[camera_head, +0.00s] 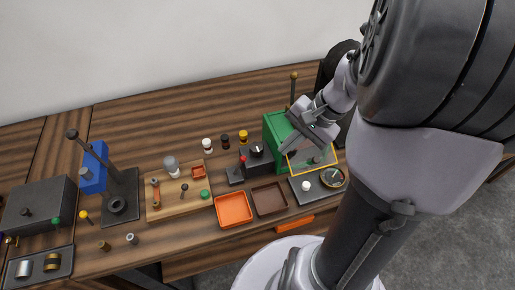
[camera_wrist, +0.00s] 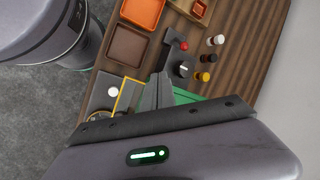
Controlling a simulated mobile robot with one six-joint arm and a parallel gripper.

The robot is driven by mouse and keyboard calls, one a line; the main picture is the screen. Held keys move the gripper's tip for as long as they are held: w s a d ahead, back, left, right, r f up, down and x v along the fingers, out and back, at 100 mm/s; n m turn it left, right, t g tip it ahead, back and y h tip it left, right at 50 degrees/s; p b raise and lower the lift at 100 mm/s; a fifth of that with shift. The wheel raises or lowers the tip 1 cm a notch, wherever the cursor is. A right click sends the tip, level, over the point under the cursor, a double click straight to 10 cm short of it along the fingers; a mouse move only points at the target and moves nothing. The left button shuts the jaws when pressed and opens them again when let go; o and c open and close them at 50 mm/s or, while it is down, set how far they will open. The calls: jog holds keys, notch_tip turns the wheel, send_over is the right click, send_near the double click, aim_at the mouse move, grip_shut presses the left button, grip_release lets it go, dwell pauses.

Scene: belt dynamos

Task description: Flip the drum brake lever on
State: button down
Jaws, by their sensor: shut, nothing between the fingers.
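A green housing (camera_head: 277,128) with a yellow-framed clear panel (camera_head: 311,158) stands at the right of the bench. A thin upright lever with a brass knob (camera_head: 294,76) rises behind it. A dark lever with a round black knob (camera_head: 72,134) leans from a dark base at the left. I cannot tell which is the drum brake lever. My gripper (camera_head: 288,147) is shut and empty, above the green housing, apart from both levers. In the wrist view, its closed fingers (camera_wrist: 158,92) cover part of the green housing (camera_wrist: 184,97).
A black switch box (camera_head: 258,158) with a red-knobbed lever (camera_head: 243,160) stands left of the housing. In front lie an orange tray (camera_head: 234,209), a brown tray (camera_head: 270,198) and a gauge plate (camera_head: 302,194). Small knobbed pegs stand behind. Bare wood lies at the back left.

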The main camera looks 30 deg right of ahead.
aim_at(239, 166)
jog(key=b+x, duration=0.4)
jog(key=x, duration=0.5)
jog(key=shift+a+f, duration=0.1)
jog(key=w+a+b, duration=0.1)
jog(key=w+a, duration=0.1)
jog(key=shift+w+a, duration=0.1)
jog(key=shift+w, duration=0.3)
jog(key=shift+w+a+r, duration=0.2)
jog(key=shift+w+a, duration=0.05)
jog(key=shift+w, duration=0.1)
jog(key=shift+r, duration=0.15)
